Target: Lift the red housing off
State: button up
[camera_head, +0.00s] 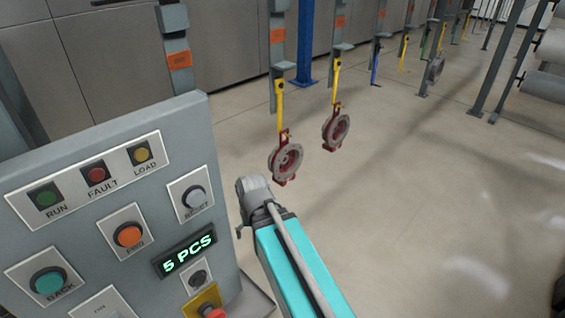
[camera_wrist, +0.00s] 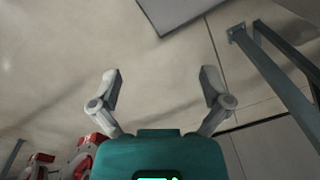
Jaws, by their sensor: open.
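Two red housings hang from yellow hooks in the head view, a nearer one (camera_head: 285,161) and one farther right (camera_head: 336,129). Each is a red ring-like part with a grey face. The nearer yellow hook (camera_head: 279,105) and the other yellow hook (camera_head: 336,80) hang from grey hangers. Two red parts also show at the lower left edge of the wrist view, the larger one here (camera_wrist: 84,158), partly cut off. My gripper (camera_wrist: 161,76) is open and empty, with bare floor between its fingers. The housings are outside the fingers, to their left.
A grey control panel (camera_head: 150,150) stands close at the left, its display reading "5 PCS". More hangers and a grey part (camera_head: 433,71) recede along the line. A blue post (camera_head: 305,45) stands behind. The floor at the right (camera_head: 430,180) is largely clear.

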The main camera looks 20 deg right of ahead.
jog(key=w+d+r+m+t+y+p, duration=0.1)
jog(key=w+d+r+m+t, duration=0.3)
jog(key=d+m, duration=0.5)
jog(key=w+d+r+m+t+y+p, duration=0.1)
jog(key=w+d+r+m+t+p, duration=0.3)
jog(key=d+r+m, duration=0.5)
jog(key=w+d+r+m+t+y+p, duration=0.2)
jog(key=d+r+m, duration=0.5)
jog(key=m, duration=0.5)
jog(key=w+d+t+p, duration=0.1)
jog(key=w+d+t, duration=0.1)
jog(key=w, duration=0.1)
jog(key=shift+m, duration=0.3)
jog(key=b+x, duration=0.3)
jog(key=x, duration=0.5)
jog(key=shift+w, duration=0.35)
jog(key=shift+a+f, duration=0.1)
jog(key=shift+a, duration=0.05)
